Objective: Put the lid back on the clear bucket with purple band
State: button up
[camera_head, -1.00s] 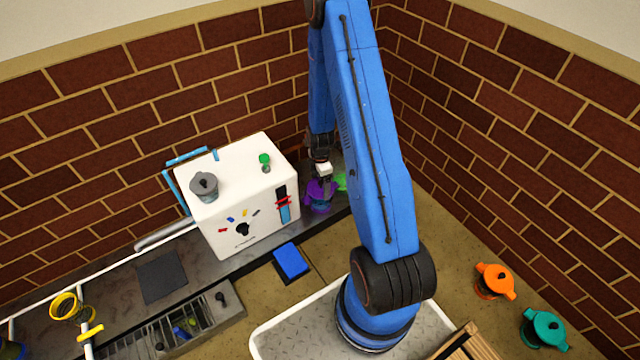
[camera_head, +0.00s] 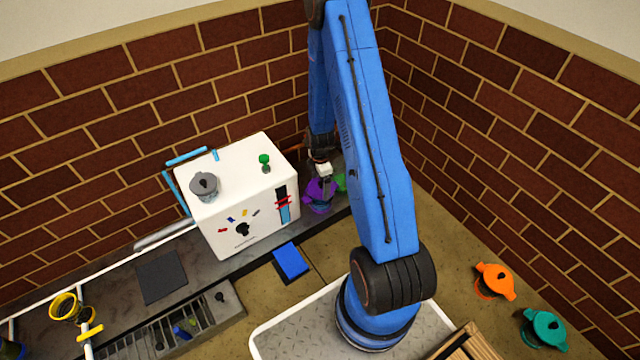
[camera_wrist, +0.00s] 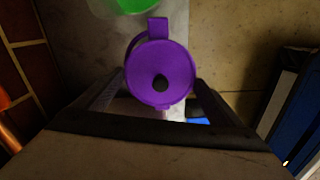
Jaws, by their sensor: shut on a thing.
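The purple lid (camera_wrist: 160,72), round with a dark knob and a side tab, is between the fingers of my gripper (camera_wrist: 150,100) in the wrist view. My gripper is shut on it. In the head view the purple lid (camera_head: 319,188) is below my gripper (camera_head: 323,177), at the right side of the white box. The clear bucket with purple band (camera_head: 320,207) stands directly under the lid. Whether the lid is seated on the rim or just above it, I cannot tell.
A green-lidded bucket (camera_head: 340,183) stands close behind. The white box (camera_head: 240,195), with a grey-lidded bucket (camera_head: 204,186) on top, is close on the left. A blue block (camera_head: 291,261) lies in front. Orange-lidded (camera_head: 494,281) and teal-lidded (camera_head: 545,329) buckets stand far right.

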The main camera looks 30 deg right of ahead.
dwell(0.8)
jog(key=o, duration=0.8)
jog(key=shift+r, duration=0.1)
jog(key=shift+r, duration=3.35)
grip_shut()
